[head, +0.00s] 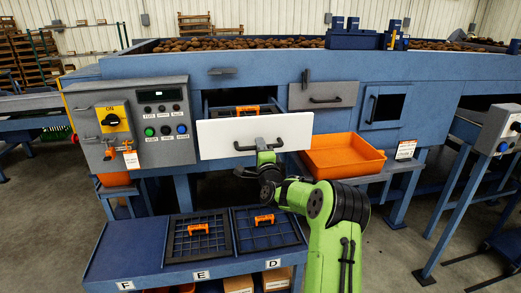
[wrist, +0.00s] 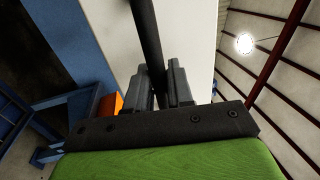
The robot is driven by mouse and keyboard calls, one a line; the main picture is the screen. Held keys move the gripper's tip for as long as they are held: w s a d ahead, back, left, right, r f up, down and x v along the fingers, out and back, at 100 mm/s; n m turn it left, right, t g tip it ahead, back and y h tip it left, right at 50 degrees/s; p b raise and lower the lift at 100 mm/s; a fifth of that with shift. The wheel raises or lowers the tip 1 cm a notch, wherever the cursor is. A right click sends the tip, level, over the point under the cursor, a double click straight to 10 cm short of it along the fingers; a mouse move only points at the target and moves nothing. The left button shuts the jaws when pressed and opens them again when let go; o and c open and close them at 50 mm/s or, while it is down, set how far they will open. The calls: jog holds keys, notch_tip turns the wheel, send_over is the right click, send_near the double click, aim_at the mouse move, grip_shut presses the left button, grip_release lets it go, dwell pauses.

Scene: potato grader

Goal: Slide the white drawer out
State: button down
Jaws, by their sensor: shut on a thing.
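The white drawer (head: 222,136) is in the blue grader's front, left of centre in the head view. It stands partly out, and a dark frame with an orange handle shows inside behind its front panel. Its black bar handle (head: 245,147) runs across the panel. My gripper (head: 266,145) is at the right part of this handle. In the wrist view, my gripper's two fingers (wrist: 163,88) are shut around the dark handle bar (wrist: 147,40), with the white drawer front (wrist: 195,40) behind it.
A grey drawer (head: 323,95) sits right of the white one. An orange tray (head: 342,155) stands on a shelf to the right. A control box (head: 140,122) is at left. Below, a blue bench (head: 135,250) holds two grids with orange handles (head: 198,229).

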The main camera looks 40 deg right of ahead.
jog(key=shift+f, duration=0.3)
jog(key=c, duration=1.3)
grip_release()
jog(key=shift+c, duration=0.2)
jog(key=shift+o, duration=0.8)
jog(key=shift+s+a+r, duration=0.15)
jog(key=shift+s+r, duration=0.05)
jog(key=shift+s, duration=0.05)
jog(key=b+v, duration=0.7)
jog(key=v, duration=0.8)
jog(key=shift+s, duration=0.3)
jog(key=shift+a, duration=0.15)
